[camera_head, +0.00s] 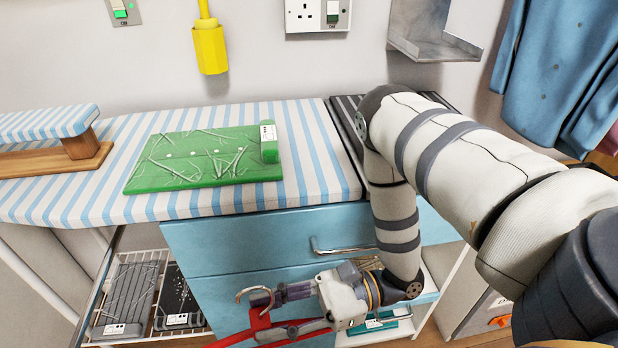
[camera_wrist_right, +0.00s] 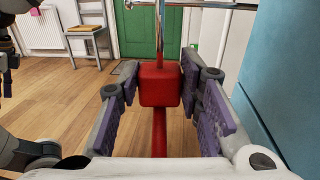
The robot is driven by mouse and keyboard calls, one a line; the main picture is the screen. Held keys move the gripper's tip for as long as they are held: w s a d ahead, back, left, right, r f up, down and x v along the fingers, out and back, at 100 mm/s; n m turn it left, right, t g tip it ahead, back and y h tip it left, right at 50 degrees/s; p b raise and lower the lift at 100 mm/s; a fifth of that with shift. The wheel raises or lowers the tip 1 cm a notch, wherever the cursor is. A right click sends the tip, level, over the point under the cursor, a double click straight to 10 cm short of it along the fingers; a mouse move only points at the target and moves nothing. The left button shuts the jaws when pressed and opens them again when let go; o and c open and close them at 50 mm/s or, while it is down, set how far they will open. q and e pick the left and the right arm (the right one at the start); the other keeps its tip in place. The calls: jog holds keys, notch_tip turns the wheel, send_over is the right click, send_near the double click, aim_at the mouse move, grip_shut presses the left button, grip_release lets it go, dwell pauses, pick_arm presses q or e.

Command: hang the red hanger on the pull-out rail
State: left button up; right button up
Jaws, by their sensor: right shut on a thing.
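My right gripper (camera_head: 272,295) is low in front of the blue drawer unit in the head view, its jaws pointing left. It is shut on the red hanger (camera_head: 238,338), whose metal hook (camera_head: 243,293) curves out beyond the fingertips. In the right wrist view, the hanger's red block (camera_wrist_right: 160,84) sits between the purple finger pads. Its metal stem stands up above and a red bar runs below. A thin metal bar (camera_wrist_right: 232,5) crosses the top of that view; I cannot tell whether it is the pull-out rail.
The blue drawer unit (camera_head: 235,241) with a chrome handle (camera_head: 342,248) stands under the striped ironing board (camera_head: 95,199). A green board (camera_head: 195,160) lies on top. A wire rack (camera_head: 160,257) holds dark boards lower left. Open wooden floor (camera_wrist_right: 70,105) shows in the wrist view.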

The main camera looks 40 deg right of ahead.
pick_arm(q)
jog(key=s+f+g+b, duration=0.1)
jog(key=s+f+b, duration=0.2)
jog(key=f+b, duration=0.2)
jog(key=shift+s+f+b, duration=0.35)
jog(key=shift+s+b, duration=0.05)
jog(key=shift+b, duration=0.1)
pick_arm(e)
jog(key=w+d+f+x, duration=0.1)
jog(key=w+f+x, duration=0.1)
jog(key=x, duration=2.1)
jog(key=shift+w+f, duration=0.25)
jog(key=shift+w, duration=0.1)
jog(key=o, duration=1.2)
jog(key=shift+o, duration=0.2)
